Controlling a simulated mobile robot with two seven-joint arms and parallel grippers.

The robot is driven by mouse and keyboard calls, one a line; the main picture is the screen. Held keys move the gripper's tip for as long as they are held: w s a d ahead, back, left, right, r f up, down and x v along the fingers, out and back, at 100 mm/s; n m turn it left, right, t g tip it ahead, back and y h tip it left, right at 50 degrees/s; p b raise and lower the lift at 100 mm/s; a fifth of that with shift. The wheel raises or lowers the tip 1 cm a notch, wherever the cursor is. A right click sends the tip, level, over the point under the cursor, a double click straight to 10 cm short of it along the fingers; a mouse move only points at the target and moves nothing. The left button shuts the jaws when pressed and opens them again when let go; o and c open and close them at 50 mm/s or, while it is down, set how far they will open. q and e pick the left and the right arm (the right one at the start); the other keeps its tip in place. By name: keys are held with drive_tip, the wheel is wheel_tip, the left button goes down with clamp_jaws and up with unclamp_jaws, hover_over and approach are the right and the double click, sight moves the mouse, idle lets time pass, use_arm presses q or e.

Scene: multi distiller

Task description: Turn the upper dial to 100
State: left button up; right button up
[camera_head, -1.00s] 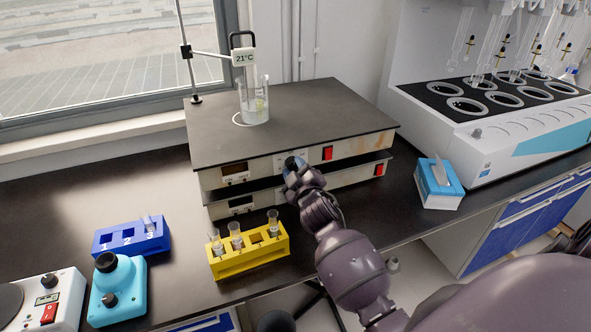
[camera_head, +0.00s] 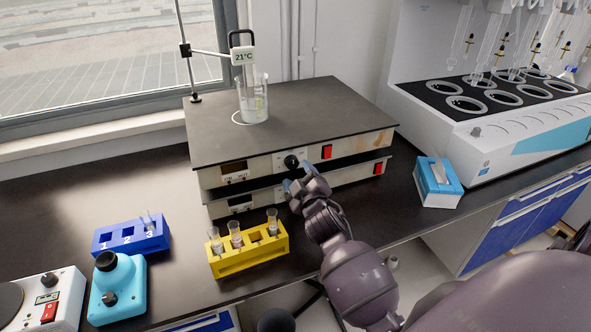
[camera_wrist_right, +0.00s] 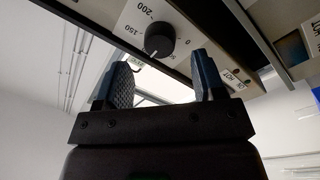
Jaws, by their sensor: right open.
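The upper dial (camera_head: 291,161) is a round black knob on the front of the upper hot plate (camera_head: 350,95). It also shows in the right wrist view (camera_wrist_right: 160,40), with printed marks such as 200, 150 and 0 around it; the exact setting is too small to tell. My right gripper (camera_head: 299,182) is just below and in front of the dial, apart from it. In the wrist view its two blue fingers (camera_wrist_right: 162,75) are spread, empty, with the dial beyond the gap. My left gripper is out of view.
A second hot plate (camera_head: 335,182) lies right under the upper one. A glass beaker (camera_head: 253,106) stands on top. A yellow tube rack (camera_head: 240,260) and a blue rack (camera_head: 105,241) are on the bench. A blue-white box (camera_head: 438,185) stands at right.

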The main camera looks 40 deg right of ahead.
drive_tip(key=v, duration=0.7)
drive_tip(key=shift+s, duration=0.15)
drive_tip(key=shift+a, duration=0.1)
